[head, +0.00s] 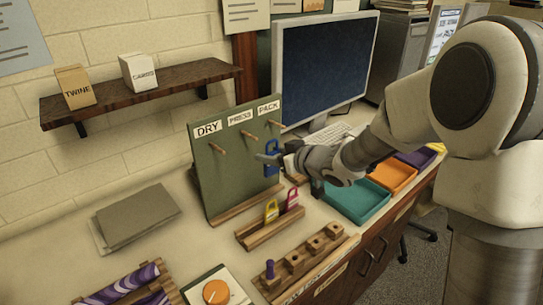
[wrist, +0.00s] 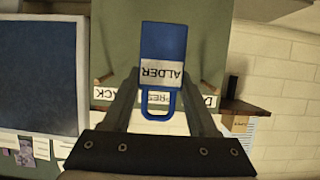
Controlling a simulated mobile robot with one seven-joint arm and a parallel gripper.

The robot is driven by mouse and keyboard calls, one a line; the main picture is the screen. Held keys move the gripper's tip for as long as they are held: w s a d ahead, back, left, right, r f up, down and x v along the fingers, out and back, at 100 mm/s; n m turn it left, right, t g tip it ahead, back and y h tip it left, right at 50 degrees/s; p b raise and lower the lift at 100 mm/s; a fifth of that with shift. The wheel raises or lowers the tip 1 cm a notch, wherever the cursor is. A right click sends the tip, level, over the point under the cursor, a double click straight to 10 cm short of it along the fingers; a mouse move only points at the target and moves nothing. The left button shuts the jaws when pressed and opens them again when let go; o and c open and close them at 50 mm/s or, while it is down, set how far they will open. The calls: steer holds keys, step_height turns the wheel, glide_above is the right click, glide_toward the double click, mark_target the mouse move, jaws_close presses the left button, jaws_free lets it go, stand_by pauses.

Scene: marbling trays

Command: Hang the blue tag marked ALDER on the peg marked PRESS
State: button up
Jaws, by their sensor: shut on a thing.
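My gripper (head: 268,157) is shut on the blue tag (head: 271,150) in front of the right part of the green peg board (head: 212,185). In the wrist view the tag (wrist: 163,40) appears upside down, its white label reading ALDER and its loop (wrist: 143,105) toward the picture's bottom. The PRESS peg (head: 246,136) sticks out below the PRESS label (head: 240,118), between the DRY and PACK pegs, and looks empty. In the head view the tag is right of and lower than this peg, apart from it. In the wrist view the tag hides the peg.
A wooden rack (head: 256,240) holds a yellow tag (head: 271,210) and a pink tag (head: 292,198) below the board. A monitor (head: 325,70) stands behind at right. A shelf (head: 140,92) is on the wall. Teal and orange trays (head: 390,174) lie at right.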

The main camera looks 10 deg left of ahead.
steer(key=r+b+x, duration=0.1)
steer(key=x, duration=0.7)
steer(key=shift+w+a+r, duration=0.2)
steer(key=shift+r, duration=0.05)
stand_by(0.4)
stand_by(0.6)
steer(key=o, duration=1.4)
